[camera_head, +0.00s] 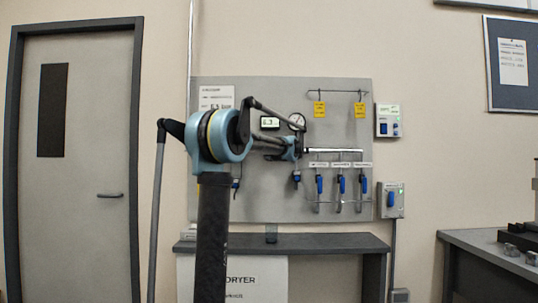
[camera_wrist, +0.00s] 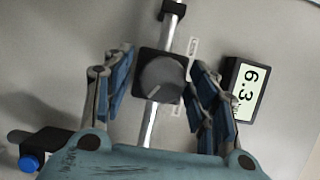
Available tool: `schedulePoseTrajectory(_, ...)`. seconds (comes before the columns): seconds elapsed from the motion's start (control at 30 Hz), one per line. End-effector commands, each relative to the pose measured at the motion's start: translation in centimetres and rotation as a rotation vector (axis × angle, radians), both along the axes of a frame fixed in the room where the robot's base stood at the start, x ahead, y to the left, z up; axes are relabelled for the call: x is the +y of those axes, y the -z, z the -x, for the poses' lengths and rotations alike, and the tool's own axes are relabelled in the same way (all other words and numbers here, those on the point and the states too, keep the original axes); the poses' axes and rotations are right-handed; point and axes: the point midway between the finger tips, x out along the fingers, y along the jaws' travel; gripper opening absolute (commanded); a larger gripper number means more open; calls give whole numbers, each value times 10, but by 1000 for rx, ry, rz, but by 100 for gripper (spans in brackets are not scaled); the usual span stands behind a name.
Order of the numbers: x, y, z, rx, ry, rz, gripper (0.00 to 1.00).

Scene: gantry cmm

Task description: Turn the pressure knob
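The pressure knob (camera_wrist: 163,79) is a round grey knob on a dark square body, mounted on a metal pipe, in the middle of the wrist view. My gripper (camera_wrist: 162,88) is open, with one blue-padded finger on each side of the knob and a visible gap to both. A display (camera_wrist: 245,90) to the right of the fingers reads 6.3. In the head view the display (camera_head: 270,123) sits on the grey panel beside my arm. My arm hides the knob in that view.
The grey panel (camera_head: 240,212) carries blue-handled valves (camera_head: 341,185), yellow tags (camera_head: 319,109) and a round gauge (camera_head: 297,121). A dark shelf (camera_head: 330,241) stands below. A blue-ended fitting (camera_wrist: 29,163) shows at lower left in the wrist view.

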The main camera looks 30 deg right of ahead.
Motion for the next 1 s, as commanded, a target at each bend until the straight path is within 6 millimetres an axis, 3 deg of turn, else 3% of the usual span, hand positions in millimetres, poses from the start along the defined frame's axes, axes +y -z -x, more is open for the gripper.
schedulePoseTrajectory(0.3, 0, -2, 0, -2, 0, -1, 58)
schedulePoseTrajectory(0.47, 1, -2, 11, -2, 2, -2, 58)
schedulePoseTrajectory(1.0, 16, -1, 101, -1, 2, -1, 58)
